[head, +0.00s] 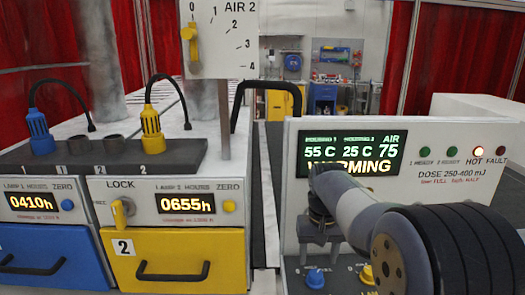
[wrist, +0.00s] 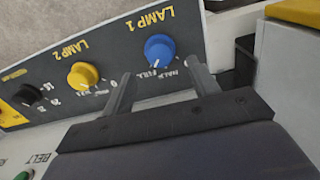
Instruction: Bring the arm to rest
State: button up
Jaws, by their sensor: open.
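My arm reaches in from the right in the head view. My gripper (head: 320,254) hangs in front of the right-hand control panel, just above the blue LAMP 1 knob (head: 315,278). In the wrist view my gripper (wrist: 160,78) is open and empty. Its two fingers stand apart, and the blue knob (wrist: 158,52) shows between and beyond their tips. I cannot tell whether either finger touches it. The yellow LAMP 2 knob (wrist: 83,75) lies to the left of the fingers. My arm hides part of the panel and its display.
The display (head: 350,152) reads 55 C, 25 C, AIR 75 and WARMING, partly covered. The HOT light (head: 477,151) glows. At left stand a blue drawer (head: 50,260) and a yellow drawer (head: 165,250), with lamp plugs above. An air dial (head: 215,40) stands above them.

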aim_at(316, 274)
notch_tip(316, 274, down, 5)
jog(key=shift+f, duration=0.2)
dwell(0.4)
